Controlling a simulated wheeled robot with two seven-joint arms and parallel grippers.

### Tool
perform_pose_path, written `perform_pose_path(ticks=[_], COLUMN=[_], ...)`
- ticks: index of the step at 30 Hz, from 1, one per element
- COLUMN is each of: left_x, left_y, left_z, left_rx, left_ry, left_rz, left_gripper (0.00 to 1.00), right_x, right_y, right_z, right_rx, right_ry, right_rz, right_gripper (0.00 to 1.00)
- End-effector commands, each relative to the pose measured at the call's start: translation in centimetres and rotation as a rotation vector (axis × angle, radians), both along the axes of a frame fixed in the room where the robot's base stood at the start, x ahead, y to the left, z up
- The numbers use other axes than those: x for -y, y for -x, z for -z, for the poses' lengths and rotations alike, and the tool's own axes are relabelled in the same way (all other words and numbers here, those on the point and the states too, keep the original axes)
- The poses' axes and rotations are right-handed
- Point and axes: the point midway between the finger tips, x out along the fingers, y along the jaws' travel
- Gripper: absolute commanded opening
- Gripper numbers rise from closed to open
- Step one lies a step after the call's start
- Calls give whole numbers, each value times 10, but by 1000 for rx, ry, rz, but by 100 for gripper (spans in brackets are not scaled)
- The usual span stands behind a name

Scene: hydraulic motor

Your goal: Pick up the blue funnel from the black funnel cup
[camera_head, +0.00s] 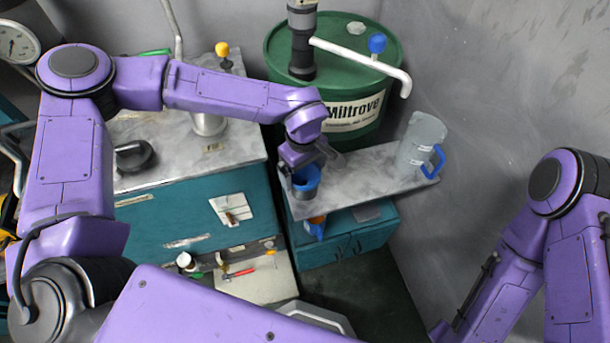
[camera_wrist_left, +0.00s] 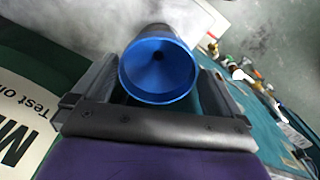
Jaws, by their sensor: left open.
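The blue funnel (camera_head: 306,183) stands near the left end of the grey marble-topped shelf in the head view. In the left wrist view its wide round mouth (camera_wrist_left: 158,66) faces the camera, with a dark hole at the middle. My left gripper (camera_head: 312,160) is open just above and behind the funnel. In the left wrist view its two dark fingers lie on either side of the funnel, and I cannot tell whether they touch it.
A green drum (camera_head: 345,80) with a pump and white spout stands behind the shelf. A clear jug (camera_head: 420,140) with a blue handle stands at the shelf's (camera_head: 365,172) right end. A teal workbench (camera_head: 190,215) is at left. The shelf between funnel and jug is bare.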

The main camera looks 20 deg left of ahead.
Motion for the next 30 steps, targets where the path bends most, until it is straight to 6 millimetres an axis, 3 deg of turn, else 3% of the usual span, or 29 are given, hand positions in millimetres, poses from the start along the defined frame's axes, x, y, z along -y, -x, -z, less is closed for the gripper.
perform_pose_path(ticks=[6, 13, 14, 17, 18, 30], left_x=[1, 1, 1, 1, 1, 1], left_y=[-2, -2, -2, -2, -2, -3], left_z=[36, 40, 40, 40, 40, 30], left_rx=[-3, 0, 0, 0, 0, 1], left_ry=[-1, -1, -1, -1, -1, 0], left_rz=[2, 2, 2, 2, 2, 2], left_gripper=[100, 100, 97, 64, 58, 58], right_x=[0, 0, 0, 0, 0, 0], right_y=[0, 0, 0, 0, 0, 0], right_z=[-6, -6, -6, -6, -6, -5], right_rx=[0, 0, 0, 0, 0, 0], right_ry=[0, 0, 0, 0, 0, 0], right_rz=[0, 0, 0, 0, 0, 0], right_gripper=[43, 43, 43, 43, 43, 43])
